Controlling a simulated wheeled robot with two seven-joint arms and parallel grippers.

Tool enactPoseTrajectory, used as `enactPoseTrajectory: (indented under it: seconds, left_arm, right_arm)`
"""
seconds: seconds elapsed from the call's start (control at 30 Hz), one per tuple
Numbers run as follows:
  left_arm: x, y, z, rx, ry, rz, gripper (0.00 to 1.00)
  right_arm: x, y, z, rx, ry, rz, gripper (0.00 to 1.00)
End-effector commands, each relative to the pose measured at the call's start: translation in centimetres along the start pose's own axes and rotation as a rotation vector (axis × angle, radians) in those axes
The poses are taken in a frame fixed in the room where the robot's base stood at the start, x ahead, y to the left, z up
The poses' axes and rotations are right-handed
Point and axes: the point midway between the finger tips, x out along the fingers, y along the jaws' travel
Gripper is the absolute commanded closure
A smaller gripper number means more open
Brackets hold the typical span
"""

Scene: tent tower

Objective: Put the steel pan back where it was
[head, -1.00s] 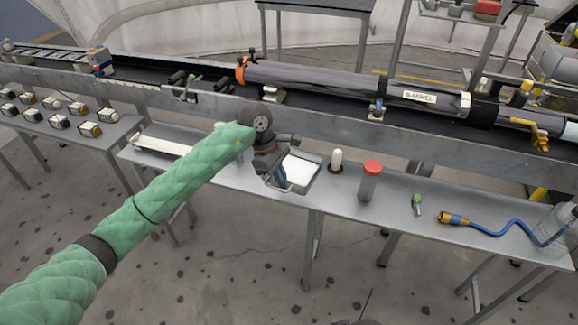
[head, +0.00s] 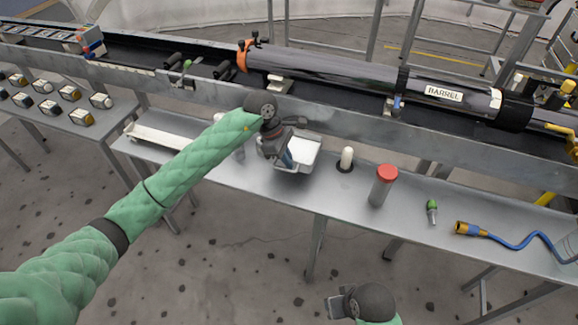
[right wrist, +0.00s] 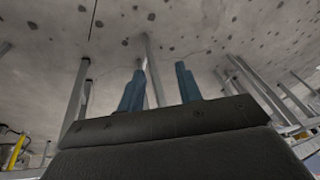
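The steel pan (head: 308,148) is a shallow, pale metal tray at the bench's middle in the head view. My left gripper (head: 287,160) is at its left front side, with its blue fingers closed on the rim. The gripper and wrist hide the pan's left part. I cannot tell whether the pan touches the bench or is slightly above it. My right gripper shows at the bottom of the head view (head: 336,307), in front of the bench and low. In the right wrist view its two blue fingers (right wrist: 160,85) stand apart with nothing between.
On the steel bench (head: 250,180), right of the pan, stand a white peg (head: 347,157), a red-capped jar (head: 383,185), a green-topped item (head: 432,210) and a blue hose (head: 510,242). A long white tray (head: 160,137) lies left. The labelled barrel (head: 340,80) runs behind.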

Motion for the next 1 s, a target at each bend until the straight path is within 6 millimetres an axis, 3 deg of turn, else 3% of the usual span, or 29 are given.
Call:
enactPoseTrajectory:
  seconds: [0.53,0.97,1.0]
  left_arm:
    - [4.5,0.0,-1.8,-0.001,-0.002,-0.001,1.0]
    - [4.8,0.0,-2.0,0.001,-0.001,0.001,1.0]
    - [4.9,0.0,-2.0,0.0,0.0,0.0,0.96]
  right_arm:
    - [-2.3,1.1,0.5,0.014,-0.049,0.03,0.65]
    - [-2.1,1.0,0.5,0.016,-0.044,0.027,0.65]
    - [-2.0,1.0,0.4,0.015,-0.041,0.026,0.65]
